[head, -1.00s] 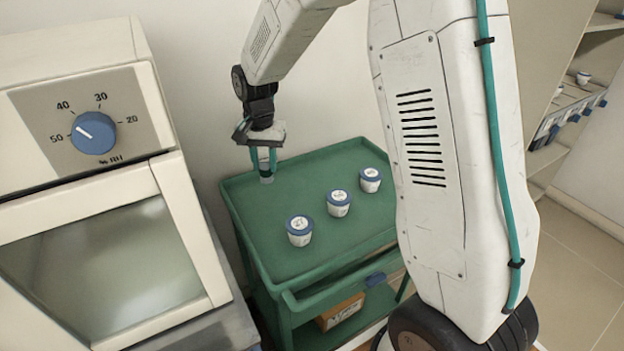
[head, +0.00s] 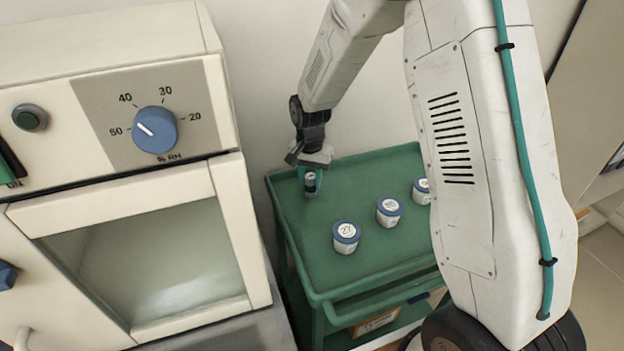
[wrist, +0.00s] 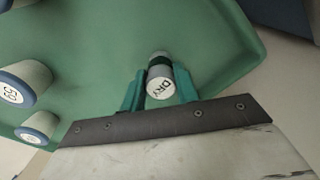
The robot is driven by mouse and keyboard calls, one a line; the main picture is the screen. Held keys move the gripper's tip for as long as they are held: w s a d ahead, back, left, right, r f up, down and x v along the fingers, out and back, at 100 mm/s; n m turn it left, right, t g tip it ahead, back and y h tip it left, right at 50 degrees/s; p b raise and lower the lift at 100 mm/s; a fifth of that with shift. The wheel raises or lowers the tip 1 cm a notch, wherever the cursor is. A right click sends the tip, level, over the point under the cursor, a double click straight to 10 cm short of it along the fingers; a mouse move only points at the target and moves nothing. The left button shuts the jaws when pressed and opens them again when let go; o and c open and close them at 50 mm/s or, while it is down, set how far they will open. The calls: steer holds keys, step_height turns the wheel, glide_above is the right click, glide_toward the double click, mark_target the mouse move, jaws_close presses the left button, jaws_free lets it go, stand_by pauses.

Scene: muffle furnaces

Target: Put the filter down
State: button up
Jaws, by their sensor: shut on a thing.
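The filter is a small cylinder with a white end marked "DRY" and a dark band (wrist: 160,82). It also shows in the head view (head: 311,182). My gripper (head: 311,177) points down over the far left part of the green cart's top tray (head: 290,215). Its teal fingers, also in the wrist view (wrist: 160,92), are shut on the filter from both sides. The filter's lower end is at or just above the tray surface; I cannot tell whether it touches.
Three white cups with blue lids stand in a row on the tray: one marked 27 (head: 346,238), a middle one (head: 389,212) and one partly behind my arm (head: 421,191). A cream oven-like cabinet (head: 130,230) with a blue dial (head: 155,130) stands left of the cart.

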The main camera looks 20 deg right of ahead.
steer(key=shift+f, duration=0.25)
steer(key=shift+f, duration=0.1)
steer(key=o, duration=1)
